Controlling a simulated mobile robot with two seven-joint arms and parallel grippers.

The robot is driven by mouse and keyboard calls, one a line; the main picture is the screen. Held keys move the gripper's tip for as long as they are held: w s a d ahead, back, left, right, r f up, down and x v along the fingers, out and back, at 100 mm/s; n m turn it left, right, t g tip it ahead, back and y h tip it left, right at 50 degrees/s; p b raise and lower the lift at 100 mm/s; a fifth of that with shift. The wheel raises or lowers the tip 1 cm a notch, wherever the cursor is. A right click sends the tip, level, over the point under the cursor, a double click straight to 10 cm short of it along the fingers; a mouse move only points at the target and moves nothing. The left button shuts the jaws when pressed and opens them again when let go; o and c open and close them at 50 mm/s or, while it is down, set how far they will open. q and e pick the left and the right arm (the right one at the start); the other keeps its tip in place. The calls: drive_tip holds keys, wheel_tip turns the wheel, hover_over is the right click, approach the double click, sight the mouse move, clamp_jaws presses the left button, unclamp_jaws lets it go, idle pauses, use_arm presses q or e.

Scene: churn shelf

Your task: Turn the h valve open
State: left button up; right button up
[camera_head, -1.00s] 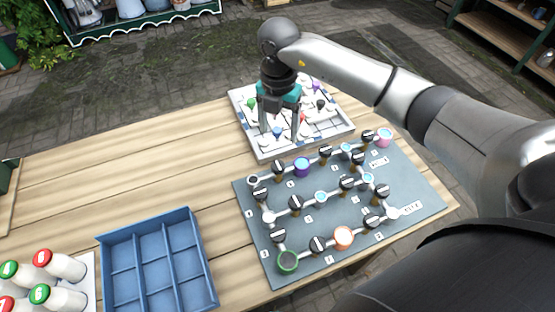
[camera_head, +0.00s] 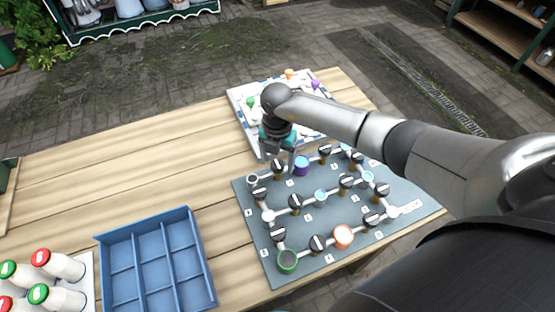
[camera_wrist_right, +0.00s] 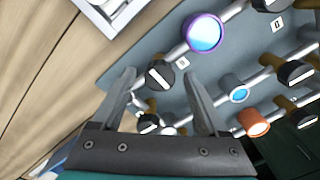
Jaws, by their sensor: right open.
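The grey valve board (camera_head: 330,222) lies on the wooden table, with white pipes, coloured ports and several black-topped valves. Its small letter labels are too small to read surely, so I cannot tell which valve is h. My right gripper (camera_head: 280,160) is open above the board's far-left part, over a valve (camera_head: 279,167) left of the purple port (camera_head: 301,166). In the right wrist view that valve (camera_wrist_right: 160,75), with a white stripe on its black knob, shows between the open fingers (camera_wrist_right: 159,82). I cannot tell whether they touch it. My left gripper is out of view.
A white tray (camera_head: 243,122) with coloured pieces stands behind the board, partly hidden by my right arm. A blue divided crate (camera_head: 190,222) and white bottles (camera_head: 66,266) with red and green caps stand at the left. Table between crate and tray is clear.

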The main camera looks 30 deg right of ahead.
clamp_jaws()
idle(0.5)
drive_tip(key=shift+r, duration=0.1)
drive_tip(key=n+b, duration=0.1)
drive_tip(key=n, duration=0.3)
drive_tip(key=shift+w+n, duration=0.1)
drive_tip(key=shift+n, duration=0.3)
drive_tip(key=n+b, duration=0.2)
drive_tip(key=n, duration=0.2)
drive_tip(key=shift+n, duration=0.3)
drive_tip(key=n+b, duration=0.2)
drive_tip(key=n, duration=0.2)
drive_tip(key=shift+n+b, duration=0.85)
drive_tip(key=shift+n, duration=1.45)
